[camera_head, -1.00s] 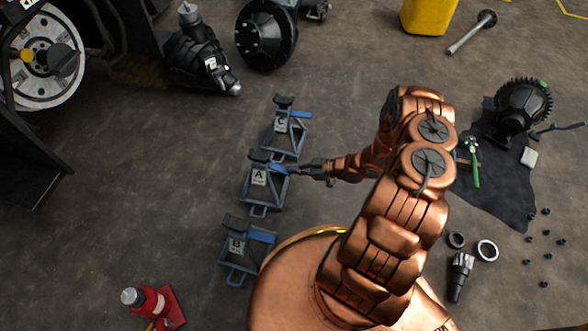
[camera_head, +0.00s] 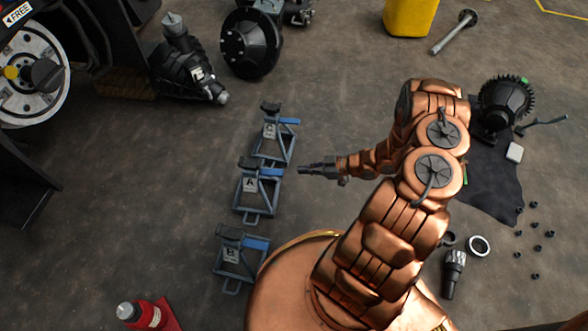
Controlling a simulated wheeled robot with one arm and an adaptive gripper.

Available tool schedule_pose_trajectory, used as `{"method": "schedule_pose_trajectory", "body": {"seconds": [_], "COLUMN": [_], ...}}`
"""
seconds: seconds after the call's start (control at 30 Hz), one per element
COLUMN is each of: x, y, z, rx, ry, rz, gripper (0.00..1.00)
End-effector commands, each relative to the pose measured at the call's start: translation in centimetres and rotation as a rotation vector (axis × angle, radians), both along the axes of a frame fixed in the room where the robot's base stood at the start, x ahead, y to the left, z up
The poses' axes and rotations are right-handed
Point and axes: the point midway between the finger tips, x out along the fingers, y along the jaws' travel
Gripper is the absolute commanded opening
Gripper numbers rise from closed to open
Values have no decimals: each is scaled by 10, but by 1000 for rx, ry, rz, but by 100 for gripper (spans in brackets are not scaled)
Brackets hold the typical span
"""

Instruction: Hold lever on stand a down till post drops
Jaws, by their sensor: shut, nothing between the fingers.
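Stand A (camera_head: 245,204) is a grey-blue jack stand with a white "A" label, in the middle of a row of three on the floor. Its dark post head (camera_head: 248,163) sits low, close to the frame. Its blue lever (camera_head: 271,172) sticks out to the right, roughly level. My gripper (camera_head: 301,170) is shut and empty, to the right of the lever and pointing left at it, with a small gap between them in the picture. How high the gripper is above the floor is hard to tell.
Stand C (camera_head: 287,150) is just behind stand A and stand B (camera_head: 223,272) just in front. A red bottle jack (camera_head: 145,315) is at the front left. A dark cloth (camera_head: 490,185) with a gear part lies at right. Floor left of the stands is clear.

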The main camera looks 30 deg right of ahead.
Motion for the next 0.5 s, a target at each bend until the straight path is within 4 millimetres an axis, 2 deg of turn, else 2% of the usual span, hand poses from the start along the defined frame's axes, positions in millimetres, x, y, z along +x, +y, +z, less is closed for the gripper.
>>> {"method": "schedule_pose_trajectory", "body": {"seconds": [0.2,0.5], "x": [-15,-22], "y": [-22,-31], "z": [12,15], "rx": [-2,0], "ry": [-2,-1], "rz": [-2,-2], "gripper": [0,0]}}
